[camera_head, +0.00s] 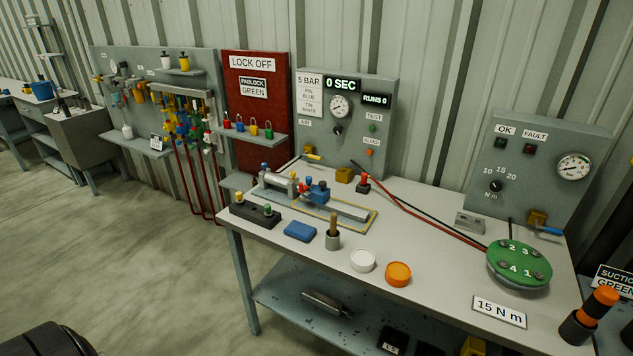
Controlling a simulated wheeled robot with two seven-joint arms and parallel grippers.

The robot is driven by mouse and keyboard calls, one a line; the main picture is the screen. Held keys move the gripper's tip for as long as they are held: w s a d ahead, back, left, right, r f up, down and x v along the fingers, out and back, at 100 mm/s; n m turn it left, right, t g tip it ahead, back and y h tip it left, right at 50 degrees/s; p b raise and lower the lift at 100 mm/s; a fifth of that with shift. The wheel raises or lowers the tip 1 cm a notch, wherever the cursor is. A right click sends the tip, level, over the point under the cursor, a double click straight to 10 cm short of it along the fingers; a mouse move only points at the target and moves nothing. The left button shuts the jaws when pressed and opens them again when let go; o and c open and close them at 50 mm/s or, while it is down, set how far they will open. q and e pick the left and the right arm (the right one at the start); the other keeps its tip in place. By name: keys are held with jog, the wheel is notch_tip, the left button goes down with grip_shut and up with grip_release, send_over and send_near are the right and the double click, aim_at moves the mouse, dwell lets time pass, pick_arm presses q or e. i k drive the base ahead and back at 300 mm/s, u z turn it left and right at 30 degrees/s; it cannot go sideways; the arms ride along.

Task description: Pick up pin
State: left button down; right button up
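Two small upright pegs with coloured heads, which may be pins, stand in a black block (255,214) at the left front of the workbench. The right peg's head (267,209) looks green or yellow; the left one (239,196) is similar, and both are too small to be sure. A panel sign (308,95) reads "5 BAR", "PIN BLUE", "TIN WHITE". A blue part (319,192) sits on the valve assembly behind the block; I cannot tell whether it is a pin. Neither of my grippers is in view.
The workbench (440,262) carries a blue cloth-like pad (300,231), a brush in a cup (333,238), white (362,260) and orange (398,274) tins, and a green round flange (519,264). A red lock-off board (257,105) stands behind. Floor at left is clear.

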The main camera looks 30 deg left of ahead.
aim_at(309, 180)
jog(key=k, duration=1.25)
jog(key=u, duration=0.45)
jog(key=i, duration=0.25)
jog(key=u, duration=0.65)
jog(key=i, duration=1.65)
jog(key=z, duration=1)
